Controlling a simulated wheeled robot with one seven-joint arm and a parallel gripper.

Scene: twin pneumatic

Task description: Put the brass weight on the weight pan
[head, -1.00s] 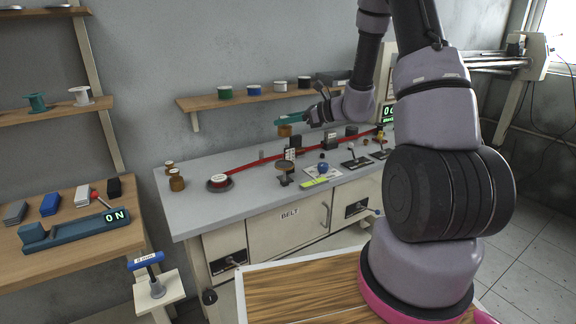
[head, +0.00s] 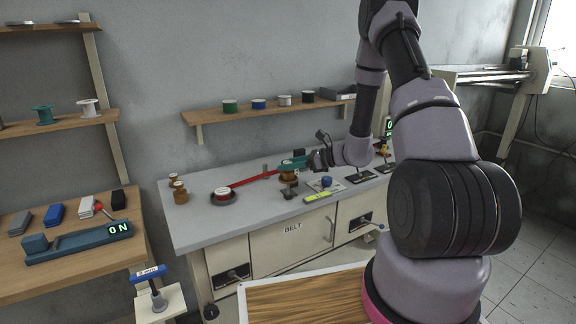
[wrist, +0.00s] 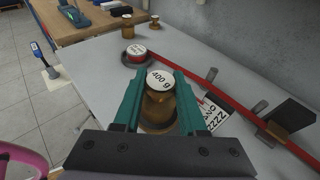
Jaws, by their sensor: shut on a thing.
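My gripper (wrist: 159,80) has teal fingers shut on a brass weight (wrist: 158,103) with a white cap reading 400 g. The weight is upright between the fingertips. In the head view the same weight (head: 288,176) hangs below my teal fingers over the bench. The weight pan, a brown round plate (wrist: 150,127), shows under the weight in the wrist view, partly hidden by the weight and fingers. In the head view it is on a small dark stand (head: 289,194). I cannot tell whether the weight touches the pan.
A red belt (head: 255,179) runs along the bench behind, from a dark round dish (head: 222,200) holding a red, white-topped piece. Two other brass weights (head: 180,192) stand at the bench's left end. A blue knob (head: 326,182) is close right of the stand. The front left bench top is clear.

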